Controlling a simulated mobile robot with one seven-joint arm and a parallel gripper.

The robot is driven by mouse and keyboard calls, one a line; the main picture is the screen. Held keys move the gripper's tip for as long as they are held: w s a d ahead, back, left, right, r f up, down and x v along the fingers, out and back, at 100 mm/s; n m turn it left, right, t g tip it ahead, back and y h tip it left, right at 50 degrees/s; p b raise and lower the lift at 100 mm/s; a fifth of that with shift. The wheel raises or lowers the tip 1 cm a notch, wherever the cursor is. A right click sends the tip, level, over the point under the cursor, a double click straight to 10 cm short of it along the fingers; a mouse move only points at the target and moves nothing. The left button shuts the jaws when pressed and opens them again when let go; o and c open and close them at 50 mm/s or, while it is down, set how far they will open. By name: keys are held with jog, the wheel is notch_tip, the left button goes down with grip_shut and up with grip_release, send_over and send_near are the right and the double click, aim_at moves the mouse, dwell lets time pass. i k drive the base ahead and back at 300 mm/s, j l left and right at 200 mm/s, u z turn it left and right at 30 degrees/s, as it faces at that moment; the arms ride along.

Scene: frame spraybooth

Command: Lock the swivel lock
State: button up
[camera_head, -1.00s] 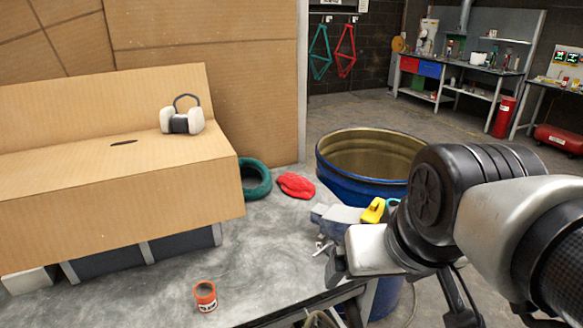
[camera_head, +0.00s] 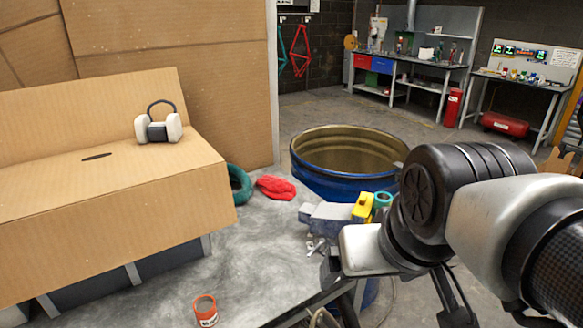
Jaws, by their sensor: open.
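A grey-blue bench vise (camera_head: 328,217) is bolted near the right edge of the grey worktable (camera_head: 262,262). Small metal handles (camera_head: 317,246) show at its near lower side. I cannot tell which of them is the swivel lock or how it is set. My arm enters from the right and ends just right of and in front of the vise. My gripper (camera_head: 331,267) is open, seems empty, and is only partly visible as dark parts by the silver housing. The arm hides its far side.
A yellow tool (camera_head: 362,206) and a teal tape roll (camera_head: 383,199) are by the vise. A blue drum (camera_head: 345,185) stands behind.

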aim_at(319, 246)
jog(key=k+l+u, duration=0.1)
jog(key=l, duration=0.25)
jog(key=k+l+u, duration=0.15)
jog(key=l, duration=0.2)
jog(key=l+u, duration=0.1)
jog(key=l, duration=0.25)
jog(key=k+l+u, duration=0.15)
jog(key=l, duration=0.2)
jog(key=i+u, duration=0.1)
jog(key=i, duration=0.65)
